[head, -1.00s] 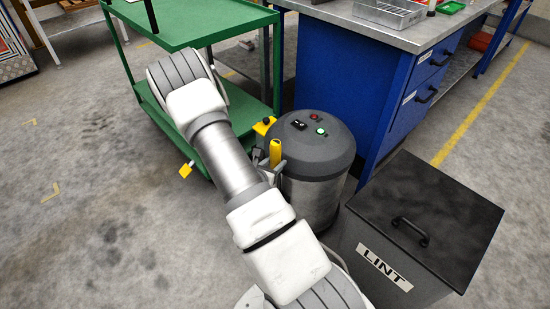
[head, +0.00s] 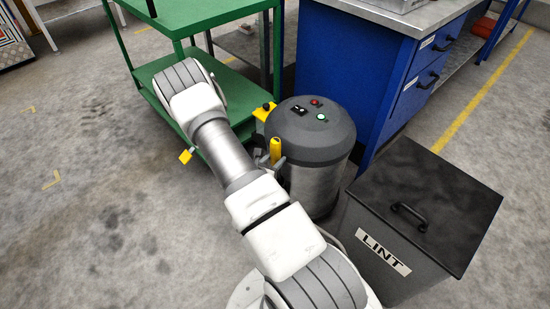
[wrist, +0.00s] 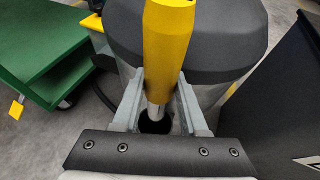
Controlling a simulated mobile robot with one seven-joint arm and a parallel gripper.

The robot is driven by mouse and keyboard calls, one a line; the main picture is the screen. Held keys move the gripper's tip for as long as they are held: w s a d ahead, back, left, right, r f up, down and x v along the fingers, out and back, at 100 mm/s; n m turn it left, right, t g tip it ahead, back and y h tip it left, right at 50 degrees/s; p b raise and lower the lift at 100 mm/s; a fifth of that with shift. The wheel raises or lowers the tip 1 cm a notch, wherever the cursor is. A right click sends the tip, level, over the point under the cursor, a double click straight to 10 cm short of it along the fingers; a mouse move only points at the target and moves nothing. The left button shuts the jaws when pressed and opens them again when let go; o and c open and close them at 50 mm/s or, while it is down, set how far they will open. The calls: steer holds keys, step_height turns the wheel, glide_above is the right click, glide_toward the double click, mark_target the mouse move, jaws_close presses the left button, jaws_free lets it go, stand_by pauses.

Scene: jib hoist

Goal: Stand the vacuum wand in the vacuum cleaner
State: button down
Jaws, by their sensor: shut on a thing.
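The vacuum cleaner (head: 312,185) is a grey metal drum with a dark domed lid, red and green buttons and a yellow part at its left edge. The vacuum wand (head: 275,150) has a yellow handle and stands about upright at the drum's near left side. In the wrist view, my gripper (wrist: 157,112) is shut on the wand (wrist: 167,45), its fingers on either side of the bright tube below the handle. A dark round shape (wrist: 155,124) lies below the tube; I cannot tell whether the tube is inside it. My arm hides the wand's lower part in the head view.
A grey LINT bin (head: 425,205) stands close on the right of the cleaner. A blue cabinet (head: 345,75) is behind it. A green cart (head: 205,12) with a yellow tab (head: 185,156) stands to the left. Floor at the left is clear.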

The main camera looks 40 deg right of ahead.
steer(key=shift+c, duration=1.8)
jaws_free()
steer(key=shift+a, duration=0.1)
steer(key=p+v, duration=0.5)
steer(key=v, duration=1.2)
steer(key=shift+s+a+r, duration=0.1)
